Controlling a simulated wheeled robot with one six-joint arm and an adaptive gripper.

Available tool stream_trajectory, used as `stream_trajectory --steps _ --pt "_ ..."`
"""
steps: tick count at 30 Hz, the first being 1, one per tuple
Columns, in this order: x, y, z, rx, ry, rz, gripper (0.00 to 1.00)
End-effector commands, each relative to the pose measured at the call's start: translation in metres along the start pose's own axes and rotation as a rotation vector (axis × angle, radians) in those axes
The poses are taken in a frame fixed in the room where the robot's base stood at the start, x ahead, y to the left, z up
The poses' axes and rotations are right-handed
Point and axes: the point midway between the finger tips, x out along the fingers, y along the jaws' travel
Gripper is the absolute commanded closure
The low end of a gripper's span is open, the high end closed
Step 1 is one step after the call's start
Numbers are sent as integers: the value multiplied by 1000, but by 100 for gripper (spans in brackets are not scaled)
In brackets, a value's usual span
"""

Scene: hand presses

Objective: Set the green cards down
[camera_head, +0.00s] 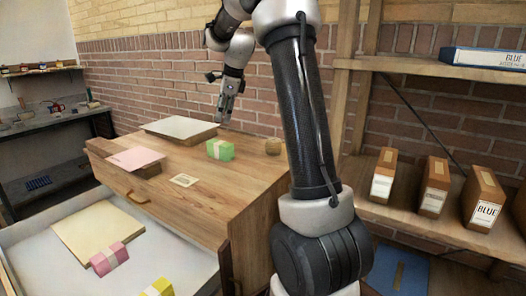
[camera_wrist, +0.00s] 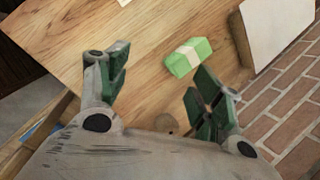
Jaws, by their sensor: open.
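The green cards (camera_head: 221,150) are a small light-green stack with a pale band around the middle. They rest on the wooden cabinet top (camera_head: 205,185), near the brick wall. In the wrist view the green cards (camera_wrist: 188,57) lie on the wood beyond my fingertips, apart from them. My gripper (camera_head: 227,112) hangs above the cabinet top, over the area by the cards. In the wrist view my gripper (camera_wrist: 155,80) has its fingers spread wide with nothing between them.
A pale board on a block (camera_head: 180,128), a pink sheet on a block (camera_head: 135,158), a small label (camera_head: 184,181) and a round wooden knob (camera_head: 273,146) share the cabinet top. An open drawer below holds pink cards (camera_head: 109,258) and yellow cards (camera_head: 158,288). Shelves with boxes (camera_head: 435,187) stand right.

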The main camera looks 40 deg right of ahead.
Motion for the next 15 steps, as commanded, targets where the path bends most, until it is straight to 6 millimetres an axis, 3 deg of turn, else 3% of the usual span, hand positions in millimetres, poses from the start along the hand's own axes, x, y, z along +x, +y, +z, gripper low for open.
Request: stream_trajectory --steps 1,6,10,15 --pt "-28 30 4 -160 4 -7 34" --pt "-91 134 -6 -764 35 -7 34" --pt "-117 216 -29 -1221 61 -1 34" --pt "-123 303 -67 -1733 92 16 34"
